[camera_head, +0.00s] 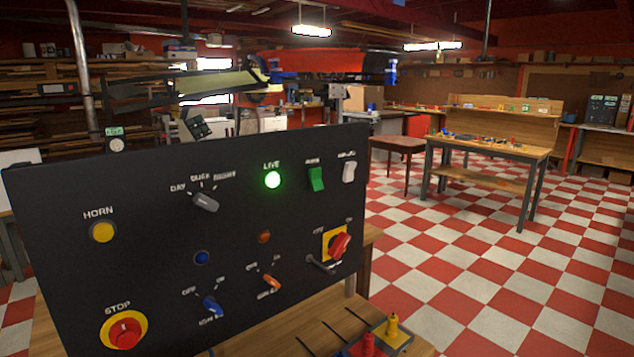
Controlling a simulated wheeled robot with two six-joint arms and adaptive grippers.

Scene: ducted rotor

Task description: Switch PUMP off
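A black control panel (140,260) fills the left and middle of the head view, tilted slightly. Near its upper right is a green rocker switch (316,179) with a small blurred label above it that may read PUMP. I cannot tell the rocker's position for sure. A white rocker switch (348,172) sits just right of it, its label too blurred to read. A lit green lamp (273,180) marked LIVE is to the left. Neither of my grippers is in view, and nothing touches the panel's face.
The panel also bears a yellow HORN button (103,232), a grey selector (205,202), a red STOP button (125,333), blue (211,306) and orange (271,283) knobs, and a red rotary switch (339,246). Red and yellow pieces stand at the bottom. Checkered floor is open at right.

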